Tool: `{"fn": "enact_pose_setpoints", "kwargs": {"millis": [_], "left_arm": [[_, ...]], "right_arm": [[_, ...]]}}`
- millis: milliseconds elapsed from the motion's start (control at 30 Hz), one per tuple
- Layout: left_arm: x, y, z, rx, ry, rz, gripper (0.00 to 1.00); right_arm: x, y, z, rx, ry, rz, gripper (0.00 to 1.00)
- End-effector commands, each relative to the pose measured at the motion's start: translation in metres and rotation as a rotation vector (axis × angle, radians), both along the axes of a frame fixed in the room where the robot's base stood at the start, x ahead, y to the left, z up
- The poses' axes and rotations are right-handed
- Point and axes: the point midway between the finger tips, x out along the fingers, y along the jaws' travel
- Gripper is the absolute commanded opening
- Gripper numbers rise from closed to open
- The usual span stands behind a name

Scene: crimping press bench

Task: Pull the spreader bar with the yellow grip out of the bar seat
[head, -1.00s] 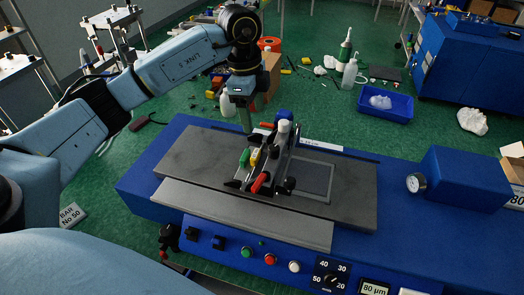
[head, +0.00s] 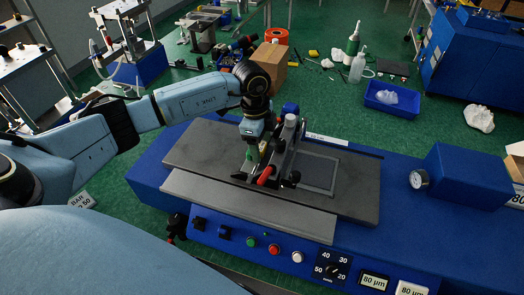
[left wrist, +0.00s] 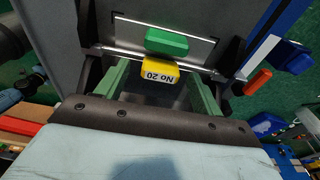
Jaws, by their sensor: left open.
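The gripper hides the yellow grip there, and the spreader bar itself is mostly hidden. My right gripper is not in view.
The seat stands on a grey plate (head: 215,147) on the blue press. A red handle (head: 265,176) sticks out at the seat's front. A blue box (head: 463,175) with a gauge (head: 418,179) stands right. Control buttons line the front.

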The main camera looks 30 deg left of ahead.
Motion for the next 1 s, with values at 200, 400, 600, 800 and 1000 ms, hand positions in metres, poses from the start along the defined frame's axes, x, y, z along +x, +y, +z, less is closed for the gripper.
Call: {"fn": "enact_pose_setpoints", "kwargs": {"millis": [200,400,600,800,1000], "left_arm": [[0.0,0.0,0.0,0.0,0.0,0.0,0.56],[0.0,0.0,0.001,0.0,0.0,-0.001,0.29],[0.0,0.0,0.001,-0.001,-0.001,-0.001,0.14],[0.001,0.0,0.005,0.0,-0.003,-0.001,0.13],[0.002,0.0,0.036,-0.001,-0.008,-0.001,0.13]], "right_arm": [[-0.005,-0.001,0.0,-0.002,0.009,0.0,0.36],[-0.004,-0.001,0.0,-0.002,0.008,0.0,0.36],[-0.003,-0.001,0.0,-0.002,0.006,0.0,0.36],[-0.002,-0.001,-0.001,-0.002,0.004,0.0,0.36],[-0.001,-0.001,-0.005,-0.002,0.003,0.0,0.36]]}}
